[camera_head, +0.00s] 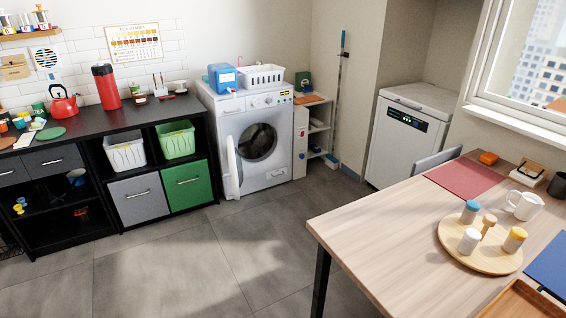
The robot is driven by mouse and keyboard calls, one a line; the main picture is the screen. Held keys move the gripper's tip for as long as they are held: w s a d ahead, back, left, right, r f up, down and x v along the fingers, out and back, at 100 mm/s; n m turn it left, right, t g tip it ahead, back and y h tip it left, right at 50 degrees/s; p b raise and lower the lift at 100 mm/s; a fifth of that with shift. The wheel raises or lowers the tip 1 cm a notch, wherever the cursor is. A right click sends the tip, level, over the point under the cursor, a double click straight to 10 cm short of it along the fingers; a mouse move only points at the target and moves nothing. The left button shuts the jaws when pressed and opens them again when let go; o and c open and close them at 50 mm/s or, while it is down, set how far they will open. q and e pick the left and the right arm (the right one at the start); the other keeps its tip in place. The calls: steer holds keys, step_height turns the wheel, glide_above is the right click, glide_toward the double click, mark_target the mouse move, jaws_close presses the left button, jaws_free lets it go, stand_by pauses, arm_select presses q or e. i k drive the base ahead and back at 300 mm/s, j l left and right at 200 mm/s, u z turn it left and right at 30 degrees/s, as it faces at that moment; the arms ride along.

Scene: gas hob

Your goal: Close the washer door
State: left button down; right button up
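A white front-loading washer (274,171) stands against the back wall, between the black cabinet and a small shelf. Its round door (233,166) is swung wide open to the left, seen nearly edge-on, close to the green drawer of the cabinet. The dark round drum opening (258,142) is uncovered. Neither of my grippers shows in the head view.
A black counter unit (120,122) with baskets and drawers lines the left. A wooden table (385,240) with a round tray (450,236) fills the right foreground. The grey tiled floor (190,262) between them is clear up to the washer.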

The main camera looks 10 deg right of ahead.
mark_target(232, 175)
steer(key=i+j, duration=0.25)
steer(key=i+j+z, duration=0.15)
steer(key=j, duration=0.25)
steer(key=i+j, duration=0.25)
steer(key=i+j+z, duration=0.1)
steer(key=i+j, duration=0.15)
steer(key=j, duration=0.2)
steer(key=i+j+z, duration=0.1)
steer(key=j, duration=0.25)
steer(key=i+j+u, duration=0.1)
steer(key=i, duration=0.5)
steer(key=i+j+u, duration=0.15)
steer(key=i, duration=0.4)
